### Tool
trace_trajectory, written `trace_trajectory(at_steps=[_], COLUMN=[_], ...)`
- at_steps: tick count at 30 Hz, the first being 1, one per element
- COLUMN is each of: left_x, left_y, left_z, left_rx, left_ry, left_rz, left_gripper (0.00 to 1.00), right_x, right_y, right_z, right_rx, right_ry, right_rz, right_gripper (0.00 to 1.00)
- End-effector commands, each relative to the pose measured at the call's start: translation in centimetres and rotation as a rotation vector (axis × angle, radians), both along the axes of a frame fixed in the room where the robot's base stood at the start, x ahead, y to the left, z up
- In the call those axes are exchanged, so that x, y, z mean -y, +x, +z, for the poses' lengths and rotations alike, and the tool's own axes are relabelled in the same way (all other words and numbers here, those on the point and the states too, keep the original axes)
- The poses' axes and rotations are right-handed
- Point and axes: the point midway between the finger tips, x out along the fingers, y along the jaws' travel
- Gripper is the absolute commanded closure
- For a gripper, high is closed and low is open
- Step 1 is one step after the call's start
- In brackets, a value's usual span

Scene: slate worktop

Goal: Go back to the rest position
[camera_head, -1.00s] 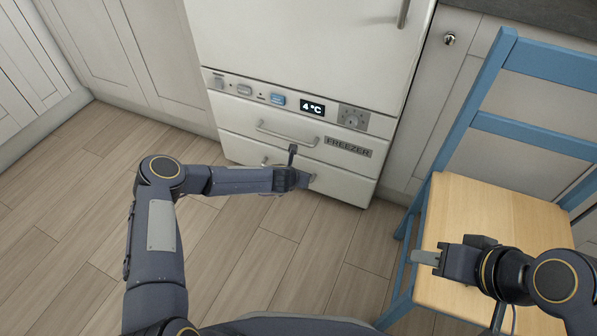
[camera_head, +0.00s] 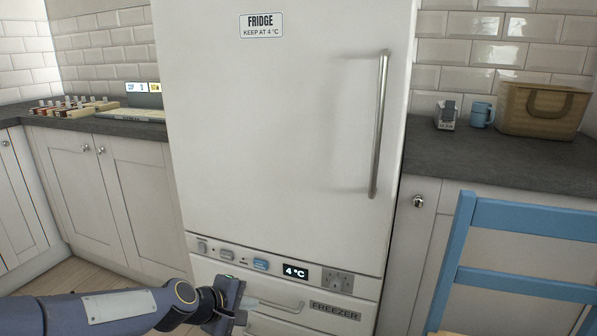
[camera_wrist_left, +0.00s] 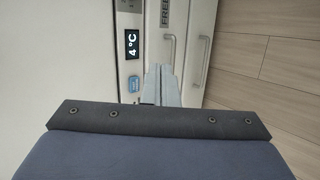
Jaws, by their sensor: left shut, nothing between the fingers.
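My left gripper (camera_head: 252,302) is shut and empty, in front of the freezer drawers at the bottom of the head view. In the left wrist view its closed grey fingers (camera_wrist_left: 161,88) point toward the control panel and the upper drawer handle. I cannot tell from these views whether they touch the front. The left arm comes in from the lower left. My right gripper is out of the head view now.
A white fridge-freezer (camera_head: 285,130) stands ahead, its door and drawers closed, its display (camera_head: 295,272) reading 4 °C. A blue chair (camera_head: 520,222) stands at right. Slate worktops on both sides hold a basket (camera_head: 545,112), a blue mug (camera_head: 481,115) and a rack of small items (camera_head: 75,106).

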Motion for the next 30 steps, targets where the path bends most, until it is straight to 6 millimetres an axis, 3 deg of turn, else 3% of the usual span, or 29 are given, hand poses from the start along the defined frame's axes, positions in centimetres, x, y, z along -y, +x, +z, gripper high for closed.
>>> trace_trajectory(at_steps=[1, 6, 9, 15, 24, 30], left_x=[-1.1, -4.6, -6.3, -8.3, -9.4, -9.4], left_y=[-2.3, -10.8, -15.7, -22.9, -30.0, -30.1], left_z=[1.7, 4.5, 5.0, 4.4, 2.4, 7.4], left_rx=[0.038, 0.109, 0.134, 0.156, 0.182, 0.179], left_ry=[0.081, 0.331, 0.448, 0.587, 0.698, 0.698], left_rz=[-0.059, -0.262, -0.363, -0.504, -0.653, -0.66], left_gripper=[1.0, 1.0, 1.0, 1.0, 1.0, 1.0], right_x=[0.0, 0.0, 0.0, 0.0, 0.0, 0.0], right_y=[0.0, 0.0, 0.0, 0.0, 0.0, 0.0], right_z=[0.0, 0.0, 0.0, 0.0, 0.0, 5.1], right_rx=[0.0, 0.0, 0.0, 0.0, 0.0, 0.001], right_ry=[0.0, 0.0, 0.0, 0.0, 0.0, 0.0], right_rz=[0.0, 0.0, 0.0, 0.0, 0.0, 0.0], right_gripper=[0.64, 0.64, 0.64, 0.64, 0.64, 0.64])
